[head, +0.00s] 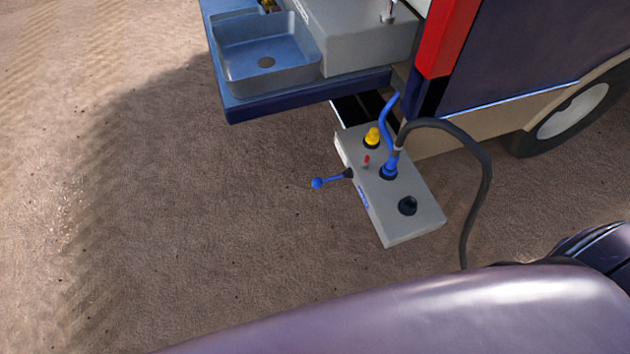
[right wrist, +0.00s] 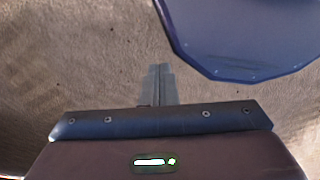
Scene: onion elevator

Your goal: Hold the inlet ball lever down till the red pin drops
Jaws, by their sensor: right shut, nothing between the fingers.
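The inlet ball lever (head: 330,180) is a blue ball on a short arm sticking out from the left side of a grey box (head: 410,225). The red pin (head: 366,161) stands up on top of the box, below a yellow knob (head: 373,137). No gripper touches the lever or the box in the head view. My right gripper (right wrist: 158,75) shows in the right wrist view, its fingers shut together and empty over bare ground. My left gripper is in neither view.
A blue hose and a black hose (head: 488,175) join the box at a blue fitting (head: 389,170). A black cap (head: 407,205) sits nearby. A blue sink tray (head: 268,60) overhangs behind. A vehicle with a wheel (head: 575,115) stands right. Ground left of the lever is clear.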

